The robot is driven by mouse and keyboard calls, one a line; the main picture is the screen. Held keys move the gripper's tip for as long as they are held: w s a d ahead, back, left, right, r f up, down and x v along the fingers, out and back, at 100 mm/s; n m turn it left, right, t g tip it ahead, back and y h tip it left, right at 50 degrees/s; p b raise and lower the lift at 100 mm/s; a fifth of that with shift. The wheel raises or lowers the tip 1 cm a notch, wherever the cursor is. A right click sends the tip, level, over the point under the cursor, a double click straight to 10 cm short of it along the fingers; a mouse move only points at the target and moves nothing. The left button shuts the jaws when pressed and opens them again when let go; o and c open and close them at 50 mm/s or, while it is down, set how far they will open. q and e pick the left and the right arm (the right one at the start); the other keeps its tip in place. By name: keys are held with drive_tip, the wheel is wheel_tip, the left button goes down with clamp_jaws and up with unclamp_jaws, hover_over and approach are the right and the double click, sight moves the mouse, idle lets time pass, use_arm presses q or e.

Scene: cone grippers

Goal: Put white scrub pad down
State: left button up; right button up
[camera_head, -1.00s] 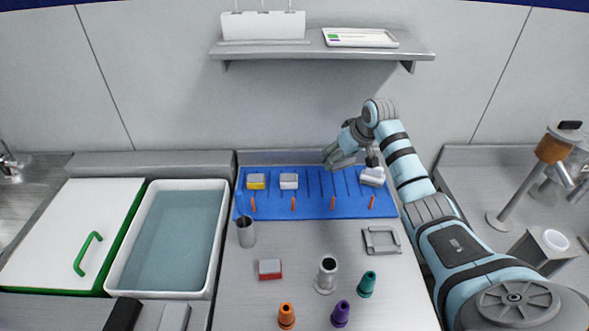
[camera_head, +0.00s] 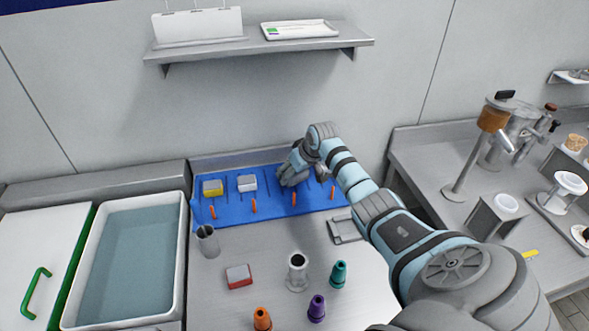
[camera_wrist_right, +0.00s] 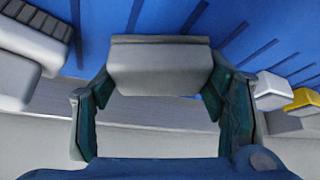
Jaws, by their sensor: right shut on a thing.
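My right gripper (camera_head: 288,180) is over the right part of the blue slotted mat (camera_head: 228,212), its fingers low near the mat. In the right wrist view, the gripper (camera_wrist_right: 160,100) is shut on the white scrub pad (camera_wrist_right: 160,68), which sits between the two fingers with blue mat beyond it. I cannot tell whether the pad touches the mat. In the head view the gripper and arm largely hide the pad. My left gripper is not in view.
A white block (camera_head: 246,183) and a yellow-and-white block (camera_head: 212,188) stand on the mat's left part. A grey block (camera_wrist_right: 28,70) is close by on the other side. Orange pegs (camera_head: 253,206) line the mat's front. A metal cup (camera_head: 207,241) stands near its left corner.

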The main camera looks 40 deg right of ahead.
drive_tip(key=o, duration=0.8)
drive_tip(key=shift+f, duration=0.1)
drive_tip(key=shift+o, duration=0.2)
drive_tip(key=shift+r, duration=0.35)
drive_tip(key=p+v, duration=0.2)
drive_tip(key=v, duration=0.9)
drive_tip(key=shift+s+r+p, duration=0.2)
drive_tip(key=shift+r+p, duration=0.1)
drive_tip(key=shift+a, duration=0.1)
